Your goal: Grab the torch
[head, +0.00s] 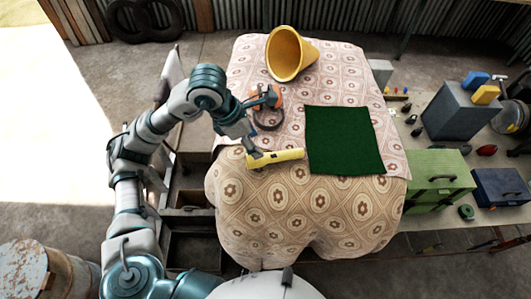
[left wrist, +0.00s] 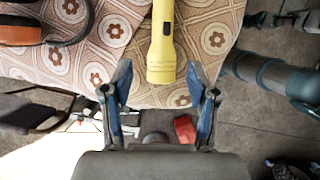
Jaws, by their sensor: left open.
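The yellow torch (head: 275,158) lies on the patterned tablecloth (head: 300,205), left of the dark green mat. In the left wrist view the torch (left wrist: 161,45) points away from me, and its near end sits just beyond and between my fingertips. My left gripper (head: 249,150) is at the torch's left end in the head view. In the left wrist view the left gripper (left wrist: 160,82) has its two blue fingers apart with nothing clasped between them. My right gripper does not show.
A yellow cone-shaped bucket (head: 288,54) lies at the back of the table. Orange headphones (head: 267,105) lie close behind my left gripper. The green mat (head: 345,140) is bare. A workbench at the right holds a green toolbox (head: 437,180) and several other items.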

